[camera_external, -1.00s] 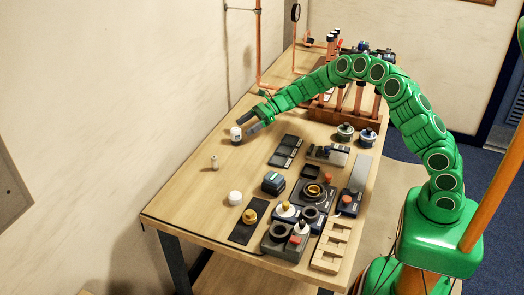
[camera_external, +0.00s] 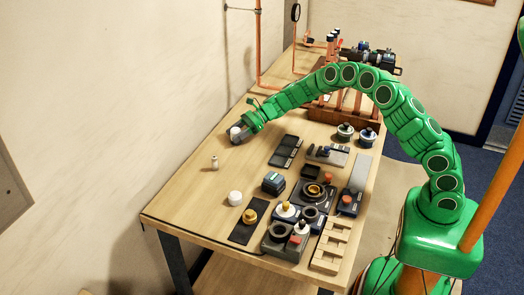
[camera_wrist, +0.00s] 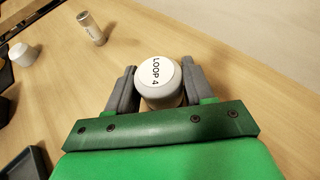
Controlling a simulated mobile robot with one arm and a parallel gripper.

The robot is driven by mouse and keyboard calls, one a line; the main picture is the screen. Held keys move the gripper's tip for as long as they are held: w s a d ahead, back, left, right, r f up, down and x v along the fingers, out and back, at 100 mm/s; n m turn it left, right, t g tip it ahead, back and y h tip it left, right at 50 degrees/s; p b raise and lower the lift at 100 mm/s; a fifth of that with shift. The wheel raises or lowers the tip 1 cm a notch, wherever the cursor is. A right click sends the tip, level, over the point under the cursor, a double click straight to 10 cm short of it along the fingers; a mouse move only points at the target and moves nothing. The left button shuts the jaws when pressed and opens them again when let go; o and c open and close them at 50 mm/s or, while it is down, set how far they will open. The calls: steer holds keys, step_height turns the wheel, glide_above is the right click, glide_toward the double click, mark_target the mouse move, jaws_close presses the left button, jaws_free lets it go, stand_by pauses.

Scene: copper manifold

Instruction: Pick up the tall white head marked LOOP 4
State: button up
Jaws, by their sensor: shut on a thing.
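The white head marked LOOP 4 (camera_wrist: 157,76) stands upright between my two fingers in the wrist view, its label on top facing the camera. In the external view the white head (camera_external: 235,132) is partly hidden by the fingers, at the wall side of the table. My gripper (camera_wrist: 155,88) is shut on it, one grey finger on each side. My gripper also shows in the external view (camera_external: 239,135), low at the tabletop. I cannot tell whether the head touches the table.
A small slim white cylinder (camera_external: 215,162) and a short white cap (camera_external: 235,198) stand nearer on the wooden table (camera_external: 185,200). Dark trays (camera_external: 286,151) and several fittings fill the right side. The wood around the head is clear.

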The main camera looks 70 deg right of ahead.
mark_target(236, 129)
steer(key=shift+c, duration=1.1)
steer(key=shift+r, duration=0.6)
step_height(236, 129, up, 2)
steer(key=shift+s+r, duration=0.1)
steer(key=shift+r, duration=0.1)
steer(key=s+r, duration=0.9)
steer(key=s, duration=0.4)
steer(key=shift+s+a+r, duration=0.25)
steer(key=shift+s+a, duration=0.05)
steer(key=shift+s, duration=0.05)
